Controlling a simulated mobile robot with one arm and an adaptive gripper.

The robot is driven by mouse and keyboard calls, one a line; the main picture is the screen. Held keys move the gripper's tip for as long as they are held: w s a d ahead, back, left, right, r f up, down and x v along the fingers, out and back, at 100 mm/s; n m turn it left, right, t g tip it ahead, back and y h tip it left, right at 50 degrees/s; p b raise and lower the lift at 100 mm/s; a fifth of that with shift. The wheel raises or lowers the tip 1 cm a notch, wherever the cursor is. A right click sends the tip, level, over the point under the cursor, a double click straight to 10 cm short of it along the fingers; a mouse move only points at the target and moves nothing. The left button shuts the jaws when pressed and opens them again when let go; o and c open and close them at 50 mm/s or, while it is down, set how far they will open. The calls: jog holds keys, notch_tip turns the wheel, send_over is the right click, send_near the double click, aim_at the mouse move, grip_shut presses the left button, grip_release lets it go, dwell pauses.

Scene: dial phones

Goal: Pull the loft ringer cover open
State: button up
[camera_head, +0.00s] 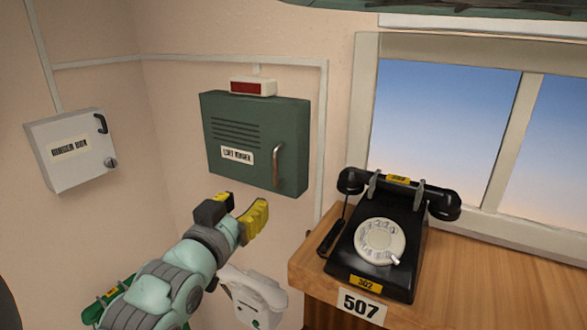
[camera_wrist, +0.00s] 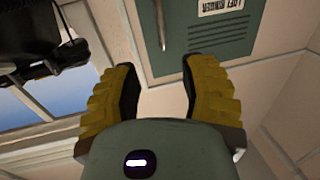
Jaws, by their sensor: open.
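The loft ringer box is a green wall cabinet with a shut cover (camera_head: 255,125), louvre slots and a white label. A vertical metal handle (camera_head: 278,167) is on the right side of its cover. My gripper (camera_head: 243,212) is below the box, apart from it, with yellow-padded fingers. In the wrist view my gripper (camera_wrist: 160,85) is open and empty. The green cover (camera_wrist: 218,40) and the metal handle (camera_wrist: 161,25) appear beyond the fingertips there, the handle lying roughly in line with the gap between the fingers.
A black dial phone (camera_head: 381,240) stands on a wooden shelf (camera_head: 480,285) at right, beside a window. A grey box (camera_head: 72,165) hangs on the left wall. A red lamp (camera_head: 253,87) tops the green box. A white phone (camera_head: 252,295) is below my gripper.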

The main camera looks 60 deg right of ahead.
jog(key=b, duration=0.7)
send_near(274, 170)
jog(key=p+x, duration=0.1)
jog(key=x, duration=0.1)
jog(key=p+x, duration=0.2)
jog(key=x, duration=0.1)
jog(key=p+x, duration=0.2)
jog(key=x, duration=0.1)
jog(key=shift+d+r, duration=0.2)
jog(key=shift+r, duration=0.1)
jog(key=shift+f+p+x, duration=0.2)
jog(key=shift+p+x, duration=0.9)
jog(key=shift+x, duration=0.05)
grip_shut()
